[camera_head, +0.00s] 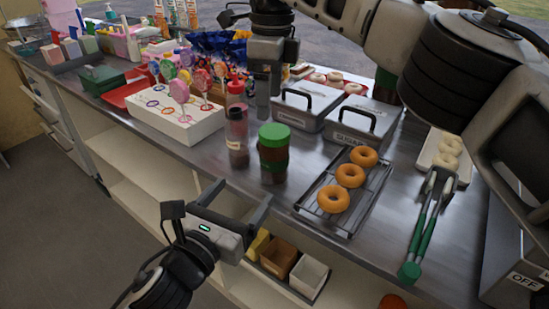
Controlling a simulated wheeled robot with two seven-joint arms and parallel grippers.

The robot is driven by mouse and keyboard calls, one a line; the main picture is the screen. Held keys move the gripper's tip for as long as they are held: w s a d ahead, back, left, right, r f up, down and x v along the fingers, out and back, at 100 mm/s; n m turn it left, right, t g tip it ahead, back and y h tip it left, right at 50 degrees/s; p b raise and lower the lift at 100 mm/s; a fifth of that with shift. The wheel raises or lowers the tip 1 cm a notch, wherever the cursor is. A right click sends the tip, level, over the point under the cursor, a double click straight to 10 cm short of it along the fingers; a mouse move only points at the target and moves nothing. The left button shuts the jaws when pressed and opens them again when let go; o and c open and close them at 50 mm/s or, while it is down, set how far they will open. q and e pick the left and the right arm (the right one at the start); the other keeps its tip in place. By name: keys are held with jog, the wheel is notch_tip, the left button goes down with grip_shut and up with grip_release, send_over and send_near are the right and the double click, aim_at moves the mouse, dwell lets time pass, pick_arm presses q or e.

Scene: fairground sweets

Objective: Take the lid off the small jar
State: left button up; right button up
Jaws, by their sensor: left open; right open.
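A small jar (273,163) with dark brown contents and a green lid (274,135) stands upright on the metal counter in the head view. The lid sits on the jar. My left gripper (240,200) is open and empty, in front of the counter edge and below the jar in the picture, apart from it. My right gripper (268,85) is open above the counter, pointing down, higher in the picture than the green lid. Its fingers overlap the things behind the jar, and no object shows between them.
A rack (310,205) of doughnuts lies to the right, with lidded grey boxes (352,135) behind. Green-handled tongs (424,228) lie further right. A white lollipop stand (185,128) is left.

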aim_at(278, 147)
jog(key=shift+w+d+r, duration=0.1)
jog(key=shift+d+r, duration=0.3)
jog(key=shift+r, duration=0.05)
pick_arm(q)
jog(key=x, duration=1.6)
jog(key=shift+d, duration=0.15)
